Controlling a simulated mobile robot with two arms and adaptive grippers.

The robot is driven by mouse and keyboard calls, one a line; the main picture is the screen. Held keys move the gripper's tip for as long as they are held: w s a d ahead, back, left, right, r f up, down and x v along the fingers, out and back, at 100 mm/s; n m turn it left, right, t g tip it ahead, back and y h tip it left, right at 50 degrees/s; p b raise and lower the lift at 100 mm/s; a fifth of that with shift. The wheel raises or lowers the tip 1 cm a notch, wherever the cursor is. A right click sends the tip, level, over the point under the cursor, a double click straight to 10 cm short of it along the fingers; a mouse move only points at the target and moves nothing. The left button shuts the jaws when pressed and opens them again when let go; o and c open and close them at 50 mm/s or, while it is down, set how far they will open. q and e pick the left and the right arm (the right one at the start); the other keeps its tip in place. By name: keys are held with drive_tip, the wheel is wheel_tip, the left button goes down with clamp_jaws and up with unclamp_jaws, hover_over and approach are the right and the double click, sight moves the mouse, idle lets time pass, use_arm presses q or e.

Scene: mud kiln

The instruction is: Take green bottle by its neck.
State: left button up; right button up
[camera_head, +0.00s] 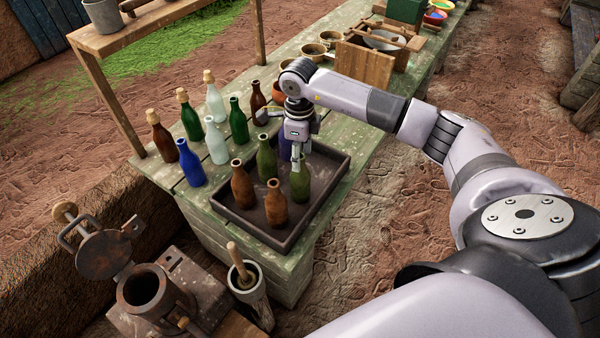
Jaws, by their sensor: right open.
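A dark tray (226,212) on the green table holds several bottles. A green bottle (300,188) stands upright at its right side. My right gripper (297,163) points down right over this bottle, its fingers open at the neck. The fingers hide most of the neck, and I cannot tell whether they touch it. Another green bottle (266,158) stands in the tray just left of the gripper. My left gripper is not in view.
Brown bottles (242,188) (276,206) stand in the tray's left and front parts. A blue bottle (190,165) and several others stand on the table (160,172) behind and left. Bowls (313,52) and a wooden crate (364,66) are farther back.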

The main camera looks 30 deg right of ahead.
drive_tip(key=shift+f, duration=0.75)
drive_tip(key=shift+c, duration=0.4)
clamp_jaws()
